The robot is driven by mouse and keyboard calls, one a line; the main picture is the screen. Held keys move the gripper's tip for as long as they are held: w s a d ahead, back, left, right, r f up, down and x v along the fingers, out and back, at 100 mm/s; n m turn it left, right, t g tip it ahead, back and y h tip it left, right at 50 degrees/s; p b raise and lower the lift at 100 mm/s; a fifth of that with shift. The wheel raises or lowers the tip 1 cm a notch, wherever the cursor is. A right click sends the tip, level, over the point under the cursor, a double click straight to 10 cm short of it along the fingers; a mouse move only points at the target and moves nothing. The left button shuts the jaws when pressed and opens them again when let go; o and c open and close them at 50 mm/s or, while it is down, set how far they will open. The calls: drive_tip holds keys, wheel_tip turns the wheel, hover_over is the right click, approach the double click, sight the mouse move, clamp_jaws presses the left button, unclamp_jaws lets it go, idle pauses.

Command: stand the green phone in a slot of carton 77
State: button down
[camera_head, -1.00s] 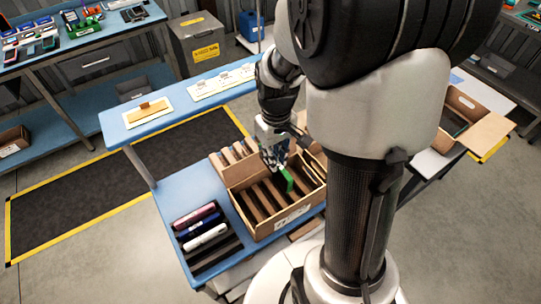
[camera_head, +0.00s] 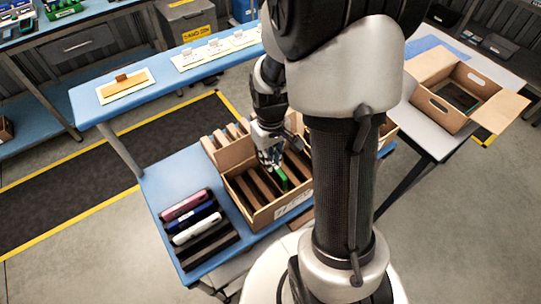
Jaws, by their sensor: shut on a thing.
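The green phone (camera_head: 282,180) is in my gripper (camera_head: 274,162), over the slotted part of a tilted brown carton (camera_head: 265,218) on the blue table. The phone's lower end is down among the dividers; whether it touches the slot floor I cannot tell. My gripper points down and is shut on the phone. The label (camera_head: 293,204) on the carton's front is too small to read surely. Part of the carton's right side is hidden by my arm.
Left of the carton, a dark rack (camera_head: 205,242) holds a pink, a blue and a white phone. Another carton shows partly behind my arm. An open carton (camera_head: 458,88) stands on the right table. A raised shelf (camera_head: 150,72) with cards runs behind.

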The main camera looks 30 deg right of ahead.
drive_tip(key=shift+f+b, duration=4.1)
drive_tip(key=shift+f, duration=1.25)
drive_tip(key=shift+f, duration=0.3)
drive_tip(key=c, duration=1.5)
unclamp_jaws()
drive_tip(key=shift+c, duration=0.2)
wheel_tip(320, 180, up, 12)
drive_tip(key=shift+r, duration=0.1)
